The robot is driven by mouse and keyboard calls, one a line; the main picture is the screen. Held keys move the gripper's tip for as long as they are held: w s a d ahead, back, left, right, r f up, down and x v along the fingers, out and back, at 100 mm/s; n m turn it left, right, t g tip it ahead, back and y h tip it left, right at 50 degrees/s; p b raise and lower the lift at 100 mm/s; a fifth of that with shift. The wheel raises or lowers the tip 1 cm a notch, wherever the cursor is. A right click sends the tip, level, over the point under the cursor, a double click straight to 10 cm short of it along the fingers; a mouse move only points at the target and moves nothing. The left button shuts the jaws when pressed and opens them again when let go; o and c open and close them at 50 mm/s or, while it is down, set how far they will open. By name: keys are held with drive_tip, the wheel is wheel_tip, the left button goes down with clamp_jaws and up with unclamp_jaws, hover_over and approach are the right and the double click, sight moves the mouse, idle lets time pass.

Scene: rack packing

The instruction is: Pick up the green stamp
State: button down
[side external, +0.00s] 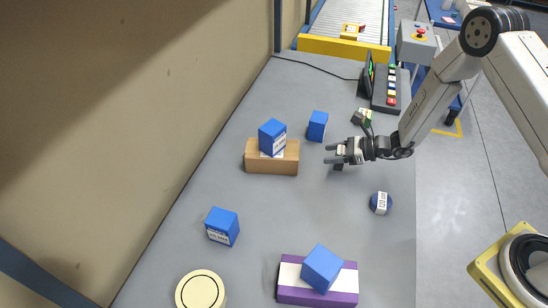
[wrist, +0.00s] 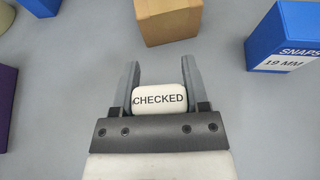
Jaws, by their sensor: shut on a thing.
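My gripper (side external: 332,154) is low over the grey table, to the right of the brown block. In the wrist view its two fingers (wrist: 161,75) stand on either side of a white-topped piece marked CHECKED (wrist: 159,99), gripped between them. The sides of this piece are hidden, so I cannot tell their colour. A small dark part or shadow shows under the fingers in the side view. A small green thing with a pale label (side external: 362,117) lies just behind my wrist; I cannot tell whether it is a stamp.
A brown block (side external: 270,163) bears a blue box (side external: 272,135). Another blue box (side external: 317,126) stands behind the gripper. A blue box (side external: 222,226), a cream disc (side external: 200,290) and a purple-and-white block (side external: 318,290) are farther forward.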

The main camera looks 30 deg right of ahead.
drive_tip(key=s+d+r, duration=0.1)
drive_tip(key=s+r, duration=0.8)
drive_tip(key=s, duration=0.4)
idle(0.4)
